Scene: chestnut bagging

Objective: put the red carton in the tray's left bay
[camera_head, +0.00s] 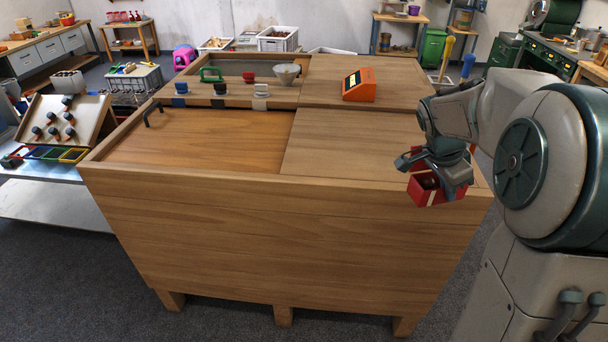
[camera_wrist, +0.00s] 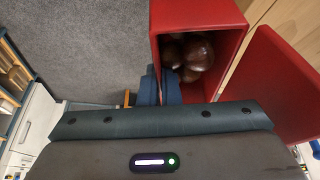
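The red carton (camera_head: 424,193) is held at the right front edge of the large wooden chest. In the wrist view the carton (camera_wrist: 229,45) is open towards the camera, with several shiny brown chestnuts (camera_wrist: 195,52) inside. My gripper (camera_head: 437,172) is shut on the carton; in the wrist view its dark blue fingers (camera_wrist: 161,88) lie either side of the carton's left wall. A red panel (camera_wrist: 282,85) shows to the right, perhaps the carton's flap. I cannot tell for certain which thing is the tray; a row of coloured frames (camera_head: 50,153) sits on the left bench.
The wooden chest (camera_head: 270,225) fills the middle. On its top are an orange device (camera_head: 359,85), a pale bowl (camera_head: 287,74), a green handle (camera_head: 210,74) and several small knobs. A sloped rack with dark knobs (camera_head: 65,118) stands at left. The chest's front right top is clear.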

